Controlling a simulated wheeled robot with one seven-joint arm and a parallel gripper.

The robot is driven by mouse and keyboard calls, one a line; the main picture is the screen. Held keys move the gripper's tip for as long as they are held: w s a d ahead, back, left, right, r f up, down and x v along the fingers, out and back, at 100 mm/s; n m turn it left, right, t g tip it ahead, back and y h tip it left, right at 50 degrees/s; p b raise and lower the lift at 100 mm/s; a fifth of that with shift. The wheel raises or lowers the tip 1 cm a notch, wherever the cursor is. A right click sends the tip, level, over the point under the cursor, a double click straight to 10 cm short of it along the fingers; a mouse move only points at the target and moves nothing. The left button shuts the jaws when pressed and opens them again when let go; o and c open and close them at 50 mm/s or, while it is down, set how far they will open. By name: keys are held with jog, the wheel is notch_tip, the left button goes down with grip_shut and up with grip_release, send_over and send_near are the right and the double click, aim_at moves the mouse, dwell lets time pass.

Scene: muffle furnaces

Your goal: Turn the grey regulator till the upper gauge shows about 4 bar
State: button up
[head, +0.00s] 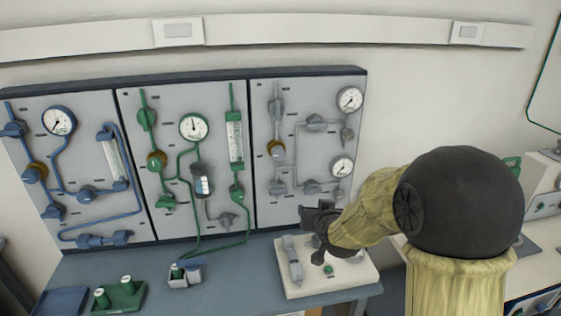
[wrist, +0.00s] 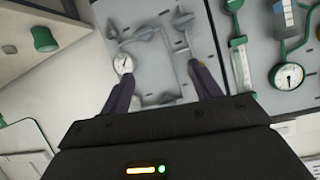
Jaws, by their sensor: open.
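The right panel (head: 304,118) carries the grey circuit. What looks like the grey regulator, with a brass-coloured ring (head: 276,148), is on its left side. The upper gauge (head: 349,99) is at its top right; its needle is too small to read. A second gauge (head: 342,165) sits lower. My gripper (head: 312,222) is in front of the panel's lower right part, below and right of the regulator. In the wrist view my gripper (wrist: 160,70) has its fingers apart with nothing between them. A grey-circuit gauge (wrist: 123,63) shows beside the left finger; I cannot tell which one.
Blue (head: 60,160) and green (head: 190,130) circuit panels stand to the left. A white block with fittings (head: 305,285) sits on the bench below my gripper. Green cylinders on a tray (head: 122,300) stand at the front left. Valves and pipes stick out around the regulator.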

aim_at(279, 155)
jog(key=w+a+r+t+y+b, duration=0.1)
jog(key=w+a+r+t+y, duration=0.1)
jog(key=a, duration=0.5)
jog(key=w+r+t, duration=0.1)
jog(key=w+t, duration=0.1)
jog(key=w, duration=0.1)
jog(key=shift+w+r+t+b, duration=0.3)
jog(key=shift+w+r+t, duration=0.05)
jog(key=shift+w+t, duration=0.05)
jog(key=shift+w+a, duration=0.1)
jog(key=p+x, duration=0.5)
jog(key=x, duration=1.2)
jog(key=shift+w+a, duration=0.1)
jog(key=shift+a, duration=0.15)
jog(key=shift+c, duration=0.2)
jog(key=c, duration=0.9)
